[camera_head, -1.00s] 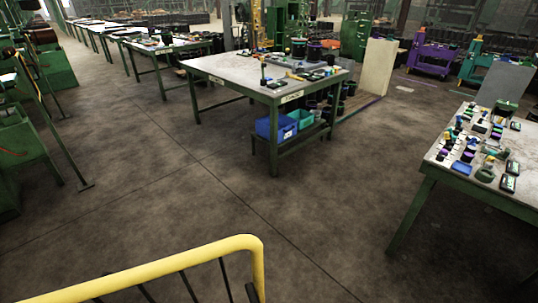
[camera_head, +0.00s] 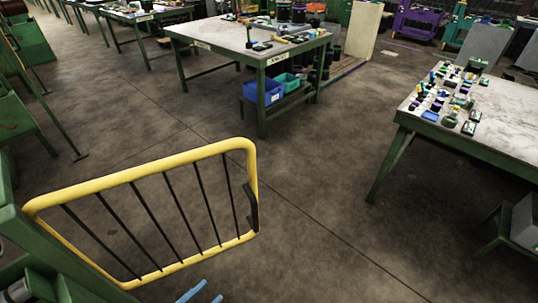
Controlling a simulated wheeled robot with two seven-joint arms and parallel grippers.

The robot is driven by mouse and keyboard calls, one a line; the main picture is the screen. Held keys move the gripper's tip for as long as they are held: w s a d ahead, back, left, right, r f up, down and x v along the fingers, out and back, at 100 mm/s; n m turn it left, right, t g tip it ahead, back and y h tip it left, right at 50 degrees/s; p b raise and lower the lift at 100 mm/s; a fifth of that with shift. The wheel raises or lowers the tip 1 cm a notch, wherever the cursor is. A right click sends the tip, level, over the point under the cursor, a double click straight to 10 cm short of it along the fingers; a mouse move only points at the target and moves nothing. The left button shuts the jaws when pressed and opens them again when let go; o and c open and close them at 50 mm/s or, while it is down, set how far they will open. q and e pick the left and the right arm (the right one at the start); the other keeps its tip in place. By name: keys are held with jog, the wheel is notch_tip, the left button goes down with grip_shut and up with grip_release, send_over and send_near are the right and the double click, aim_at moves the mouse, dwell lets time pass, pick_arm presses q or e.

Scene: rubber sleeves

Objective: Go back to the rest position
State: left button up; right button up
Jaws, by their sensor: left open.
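Only the blue tips of my left gripper (camera_head: 204,295) show, at the bottom edge left of centre. The two tips are apart, and nothing shows between them. The rest of this gripper is below the picture. My right gripper is not in view. No object is seen in a grip.
A yellow railing with dark bars (camera_head: 150,176) stands close at the lower left, beside green metalwork. A green-legged table (camera_head: 205,36) with blue and teal bins below is ahead. Another table (camera_head: 490,140) with several small parts is at the right. Bare floor lies between.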

pick_arm(q)
jog(key=s+a+f+n+g+y, duration=0.2)
jog(key=a+f+y, duration=0.15)
jog(key=f, duration=0.45)
jog(key=s+a+f+n+g+y, duration=0.1)
jog(key=s+a+f+n+y, duration=0.15)
jog(key=a+f, duration=0.4)
jog(key=s+d+f+n+g+y, duration=0.1)
jog(key=s+d+f+g, duration=0.1)
jog(key=s+f, duration=0.4)
jog(key=s+d+f+g+y, duration=0.1)
jog(key=s+d+f+g, duration=0.2)
jog(key=s+f+g, duration=0.2)
jog(key=s+f, duration=0.2)
jog(key=s, duration=0.2)
jog(key=shift+d+n, duration=0.3)
jog(key=shift+n, duration=0.05)
